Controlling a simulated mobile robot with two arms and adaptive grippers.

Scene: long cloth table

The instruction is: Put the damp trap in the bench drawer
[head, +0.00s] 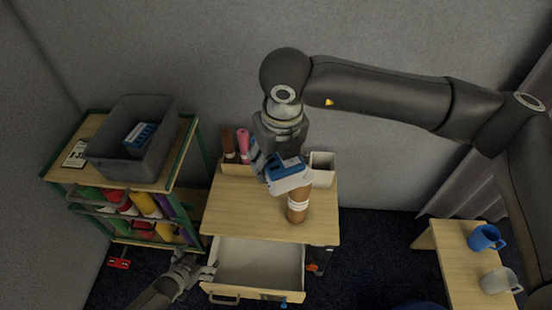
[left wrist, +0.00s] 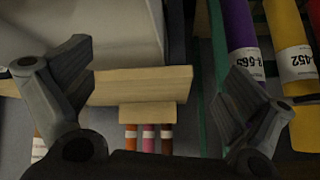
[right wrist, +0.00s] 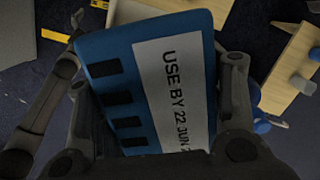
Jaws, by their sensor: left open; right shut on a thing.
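The damp trap (head: 289,176) is a blue and white box held above the bench top (head: 230,214). My right gripper (head: 272,166) is shut on it. In the right wrist view the damp trap (right wrist: 155,80) fills the middle, with a white label reading "USE BY 22 JUN" and dark slots. The bench drawer (head: 258,262) is pulled out, and its visible floor is empty. My left gripper (head: 198,272) is open at the drawer's left side. In the left wrist view its fingers (left wrist: 160,105) are apart with nothing between them; I cannot tell whether they touch the drawer.
A brown roll with white bands (head: 297,206) stands on the bench near its right edge. A white container (head: 322,168) and upright rolls (head: 243,143) are at the back. A rack with a grey bin (head: 133,175) stands left. A side table with mugs (head: 487,238) is right.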

